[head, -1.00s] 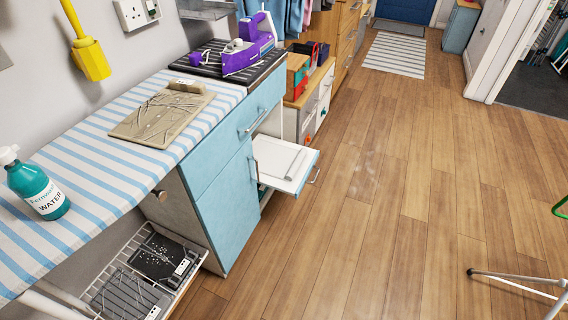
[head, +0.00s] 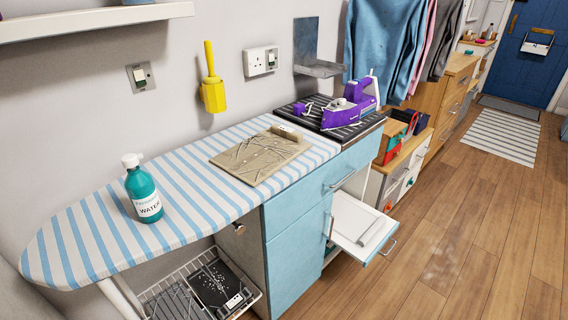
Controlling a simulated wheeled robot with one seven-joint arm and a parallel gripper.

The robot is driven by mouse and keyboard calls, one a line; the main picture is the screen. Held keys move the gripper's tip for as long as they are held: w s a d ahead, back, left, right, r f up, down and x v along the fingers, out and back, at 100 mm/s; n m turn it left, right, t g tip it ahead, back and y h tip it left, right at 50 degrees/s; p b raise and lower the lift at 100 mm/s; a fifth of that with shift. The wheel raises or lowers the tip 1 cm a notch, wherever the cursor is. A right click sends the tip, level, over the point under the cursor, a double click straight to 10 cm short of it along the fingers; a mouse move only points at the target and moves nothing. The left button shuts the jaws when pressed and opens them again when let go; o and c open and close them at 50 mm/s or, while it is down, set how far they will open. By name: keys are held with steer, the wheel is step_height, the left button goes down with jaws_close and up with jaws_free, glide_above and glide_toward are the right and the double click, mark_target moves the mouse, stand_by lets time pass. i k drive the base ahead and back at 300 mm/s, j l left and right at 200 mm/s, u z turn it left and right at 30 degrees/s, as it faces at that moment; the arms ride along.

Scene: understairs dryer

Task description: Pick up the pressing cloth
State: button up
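A beige flat rectangular piece with dark crease-like lines (head: 258,157) lies on the blue-and-white striped ironing board (head: 95,232). It looks like the pressing cloth, but I cannot tell for certain. A small tan block (head: 287,132) rests at its far edge. A white flat item (head: 356,222) lies in the open pull-out of the blue cabinet; I cannot tell whether it is cloth. My gripper is not in view.
A teal water bottle (head: 143,190) stands on the board's left part. A purple iron (head: 353,102) stands on a dark ribbed mat at the board's right end. A wire basket (head: 160,290) hangs below. The open pull-out juts over the floor; the wooden floor (head: 450,240) at right is clear.

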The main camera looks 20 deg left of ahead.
mark_target(357, 225)
steer(key=i+j, duration=0.45)
steer(key=i+l, duration=0.2)
steer(key=i, duration=0.3)
steer(key=i+l+u, duration=0.15)
steer(key=i, duration=0.35)
steer(key=i+l, duration=0.3)
steer(key=i, duration=0.15)
